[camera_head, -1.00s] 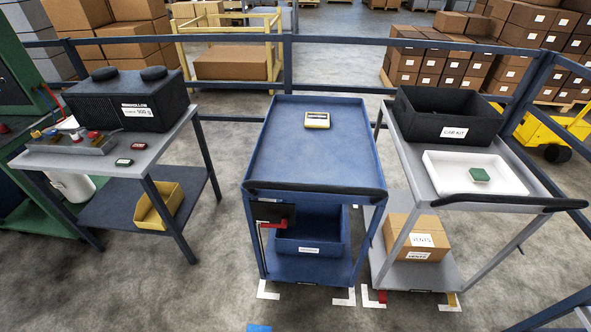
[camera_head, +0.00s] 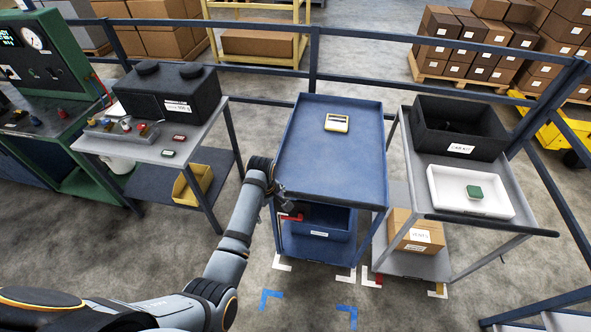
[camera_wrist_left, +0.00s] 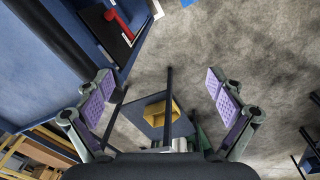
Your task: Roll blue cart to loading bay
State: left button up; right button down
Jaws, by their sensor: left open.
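The blue cart (camera_head: 352,165) stands in the middle of the head view, with a flat tray top and a blue bin (camera_head: 318,226) on its lower shelf. A yellow-framed device (camera_head: 337,122) lies on its top. My left gripper (camera_head: 281,190) is at the cart's near left corner. In the left wrist view my left gripper (camera_wrist_left: 158,80) is open with nothing between its purple pads. A dark bar (camera_wrist_left: 55,35) along the cart's edge lies left of the fingers. A red lever (camera_wrist_left: 117,22) shows beyond it. My right gripper is out of view.
White floor corners mark the cart's front legs; blue floor corners (camera_head: 268,298) lie nearer on open floor. A grey cart (camera_head: 428,190) with a black crate (camera_head: 460,148) stands close on the right. A grey table (camera_head: 150,152) stands left. A railing (camera_head: 390,36) runs behind.

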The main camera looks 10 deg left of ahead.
pick_arm(q)
notch_tip(320, 180, up, 3)
jog(key=w, duration=0.1)
notch_tip(320, 180, up, 4)
jog(key=f+n+g, duration=0.1)
jog(key=n, duration=0.4)
send_over(296, 193)
jog(key=shift+a+r, duration=0.2)
jog(key=shift+r, duration=0.05)
jog(key=shift+w+d+r, duration=0.1)
jog(key=shift+d+r, duration=0.1)
jog(key=shift+r, duration=0.05)
jog(key=shift+f, duration=0.4)
notch_tip(296, 193, down, 8)
jog(key=b, duration=0.6)
jog(key=shift+f+b, duration=0.25)
jog(key=shift+b, duration=0.15)
jog(key=shift+r, duration=0.15)
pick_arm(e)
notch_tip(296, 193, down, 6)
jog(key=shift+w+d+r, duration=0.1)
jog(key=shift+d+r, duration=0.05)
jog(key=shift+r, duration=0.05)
